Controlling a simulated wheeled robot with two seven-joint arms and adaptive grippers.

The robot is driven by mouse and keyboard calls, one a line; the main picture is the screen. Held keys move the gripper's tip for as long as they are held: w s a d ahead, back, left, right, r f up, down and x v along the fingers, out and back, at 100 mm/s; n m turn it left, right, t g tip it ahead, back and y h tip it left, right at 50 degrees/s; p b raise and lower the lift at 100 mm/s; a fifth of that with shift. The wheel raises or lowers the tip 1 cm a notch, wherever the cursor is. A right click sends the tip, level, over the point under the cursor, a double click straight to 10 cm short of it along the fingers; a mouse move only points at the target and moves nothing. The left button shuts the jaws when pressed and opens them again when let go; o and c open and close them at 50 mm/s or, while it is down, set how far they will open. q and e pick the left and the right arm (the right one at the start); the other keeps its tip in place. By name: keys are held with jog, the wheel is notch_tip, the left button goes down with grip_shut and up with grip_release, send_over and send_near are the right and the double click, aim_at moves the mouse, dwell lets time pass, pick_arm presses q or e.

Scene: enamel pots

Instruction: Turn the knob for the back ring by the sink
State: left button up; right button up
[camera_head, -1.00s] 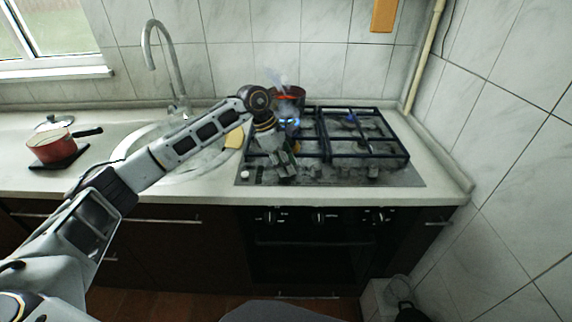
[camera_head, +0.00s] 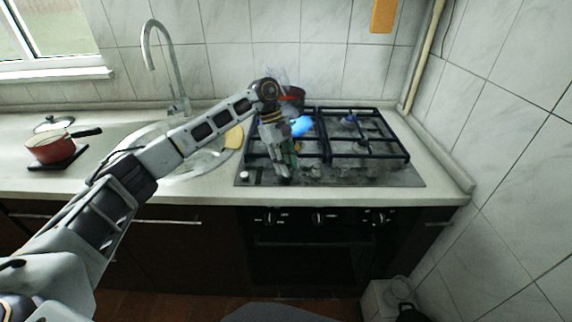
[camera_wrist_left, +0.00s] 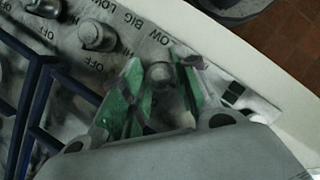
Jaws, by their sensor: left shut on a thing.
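The gas hob (camera_head: 400,181) has a row of metal knobs along its front edge. My left gripper (camera_head: 285,178) points down at the leftmost knobs. In the left wrist view its green fingers (camera_wrist_left: 160,90) are on both sides of a knob (camera_wrist_left: 160,75) and shut on it. In the head view the gripper hides that knob. A dark red pot (camera_head: 293,95) stands on the back ring by the sink, partly behind my arm. A bright blue flame glow (camera_head: 301,126) shows in front of the pot. My right gripper is not in view.
Another knob (camera_wrist_left: 98,37) stands beside the gripped one. Black pan grates (camera_head: 365,147) cover the hob. The sink (camera_head: 200,165) lies to its left, under my arm, and a red saucepan (camera_head: 50,147) stands farther left. The tiled wall is at the right.

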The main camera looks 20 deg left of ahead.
pick_arm(q)
jog(key=shift+m, duration=0.3)
jog(key=o, duration=1)
jog(key=shift+v, duration=6)
jog(key=shift+w, duration=0.15)
